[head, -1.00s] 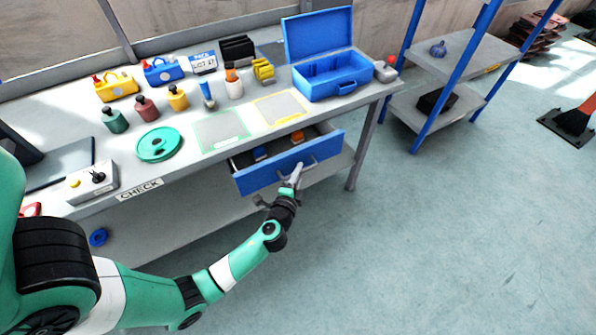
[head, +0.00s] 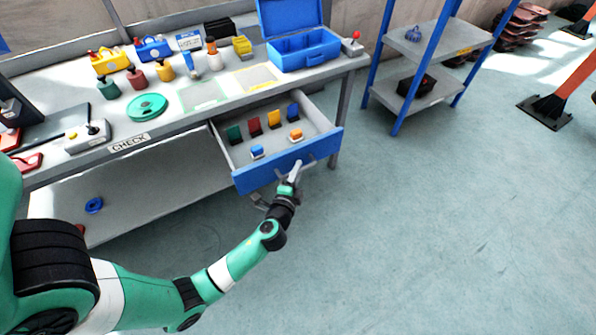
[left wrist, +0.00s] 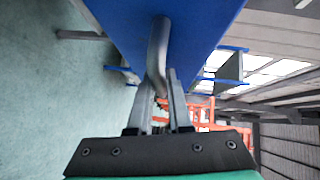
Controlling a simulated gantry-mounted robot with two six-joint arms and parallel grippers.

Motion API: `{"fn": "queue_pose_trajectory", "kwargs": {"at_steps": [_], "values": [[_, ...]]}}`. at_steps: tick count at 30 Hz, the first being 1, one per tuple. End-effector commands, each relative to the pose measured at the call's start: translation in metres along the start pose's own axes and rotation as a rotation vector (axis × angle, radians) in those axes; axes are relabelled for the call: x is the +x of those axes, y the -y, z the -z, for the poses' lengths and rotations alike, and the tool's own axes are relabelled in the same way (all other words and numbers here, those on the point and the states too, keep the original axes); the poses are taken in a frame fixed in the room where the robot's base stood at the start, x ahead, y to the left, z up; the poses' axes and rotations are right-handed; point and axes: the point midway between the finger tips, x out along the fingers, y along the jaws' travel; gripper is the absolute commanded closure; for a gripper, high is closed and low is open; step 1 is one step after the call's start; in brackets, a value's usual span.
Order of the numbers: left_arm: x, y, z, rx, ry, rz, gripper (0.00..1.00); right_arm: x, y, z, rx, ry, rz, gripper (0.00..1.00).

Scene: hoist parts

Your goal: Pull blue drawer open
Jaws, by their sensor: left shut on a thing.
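The blue drawer (head: 262,178) under the workbench stands well open in the head view. Several small coloured items sit inside it, among them a blue one (head: 257,151) and an orange one (head: 296,135). My left gripper (head: 293,177) is at the drawer front, shut on its handle. In the left wrist view the grey bar handle (left wrist: 158,55) runs down from the blue drawer front (left wrist: 190,30) to between the fingers of my left gripper (left wrist: 160,95). My right gripper is not in view.
The workbench (head: 190,125) holds bottles, a green disc (head: 147,107) and an open blue toolbox (head: 302,48). A blue-framed shelf (head: 440,45) stands at the right. The floor in front of the drawer is clear.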

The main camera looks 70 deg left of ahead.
Motion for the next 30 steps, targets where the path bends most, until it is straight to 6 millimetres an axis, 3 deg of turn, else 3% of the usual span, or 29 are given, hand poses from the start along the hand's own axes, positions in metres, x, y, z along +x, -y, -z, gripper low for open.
{"fn": "queue_pose_trajectory", "kwargs": {"at_steps": [10, 11, 15, 25, 30], "values": [[0.000, 0.000, 0.000, 0.001, -0.001, 0.000, 1.00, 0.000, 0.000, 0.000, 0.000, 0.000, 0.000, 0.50], [0.000, 0.000, 0.000, 0.001, -0.001, 0.000, 0.77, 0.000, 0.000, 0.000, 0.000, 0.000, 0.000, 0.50], [0.000, 0.000, 0.000, 0.001, -0.001, 0.000, 0.53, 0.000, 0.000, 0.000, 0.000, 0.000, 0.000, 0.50], [-0.003, 0.000, 0.000, 0.001, -0.001, -0.001, 0.53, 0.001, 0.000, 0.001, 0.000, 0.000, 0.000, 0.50], [-0.028, 0.001, 0.001, 0.003, -0.003, -0.003, 0.53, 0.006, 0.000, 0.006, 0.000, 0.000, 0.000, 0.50]]}}
